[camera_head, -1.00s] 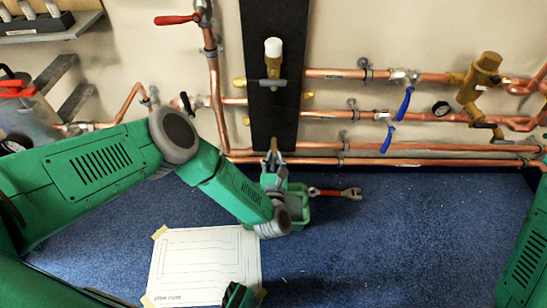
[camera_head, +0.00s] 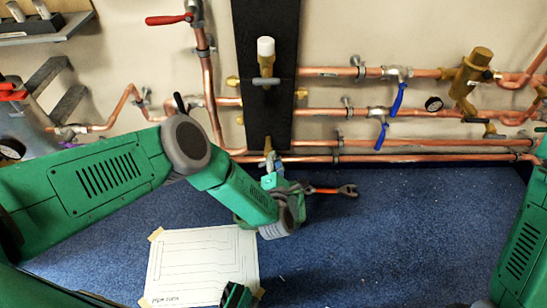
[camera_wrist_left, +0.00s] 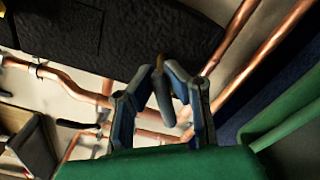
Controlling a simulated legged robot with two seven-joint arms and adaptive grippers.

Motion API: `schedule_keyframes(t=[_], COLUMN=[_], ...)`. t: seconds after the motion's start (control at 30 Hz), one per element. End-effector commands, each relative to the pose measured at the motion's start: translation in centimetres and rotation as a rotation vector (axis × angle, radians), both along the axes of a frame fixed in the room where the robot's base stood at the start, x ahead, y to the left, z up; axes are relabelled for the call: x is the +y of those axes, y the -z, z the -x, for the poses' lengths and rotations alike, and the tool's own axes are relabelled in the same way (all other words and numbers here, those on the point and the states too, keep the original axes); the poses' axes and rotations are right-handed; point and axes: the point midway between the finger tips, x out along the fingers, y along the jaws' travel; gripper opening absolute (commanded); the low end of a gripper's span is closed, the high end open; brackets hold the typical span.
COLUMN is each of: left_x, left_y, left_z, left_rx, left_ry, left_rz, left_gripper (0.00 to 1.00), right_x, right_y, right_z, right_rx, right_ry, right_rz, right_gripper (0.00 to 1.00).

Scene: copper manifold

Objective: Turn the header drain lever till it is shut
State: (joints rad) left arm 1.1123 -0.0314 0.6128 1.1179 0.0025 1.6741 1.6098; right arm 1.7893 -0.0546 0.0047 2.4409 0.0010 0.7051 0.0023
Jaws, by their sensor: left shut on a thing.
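My left gripper (camera_head: 269,170) is at the foot of the black panel, in front of the lower copper pipes. I take this to be the header drain lever. In the head view, the lever is small and mostly hidden by the fingers, so its exact angle cannot be told. A brass fitting (camera_head: 268,146) shows just above the fingers.
The black panel (camera_head: 268,118) stands behind the gripper. Copper pipes (camera_head: 420,158) run along the wall, with blue levers (camera_head: 398,98) at the right and a red lever (camera_head: 168,20) at the upper left.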

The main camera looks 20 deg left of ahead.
Motion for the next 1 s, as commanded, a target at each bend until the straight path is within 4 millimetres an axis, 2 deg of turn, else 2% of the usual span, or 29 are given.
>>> schedule_keyframes(t=[0.03, 0.5, 1.0], left_x=[-0.6, -1.1, -1.2], left_y=[0.4, 1.6, 2.3], left_z=[0.3, 0.3, 0.4], left_rx=[0.020, 0.135, 0.192], left_ry=[0.011, 0.014, 0.019], left_rz=[-0.038, -0.426, -0.607], left_gripper=[0.00, 0.00, 0.00], right_x=[0.0, 0.0, 0.0], right_y=[0.0, 0.0, 0.0], right_z=[0.0, 0.0, 0.0], right_rx=[0.000, 0.000, 0.000], right_ry=[0.000, 0.000, 0.000], right_rz=[0.000, 0.000, 0.000], right_gripper=[0.40, 0.40, 0.40])
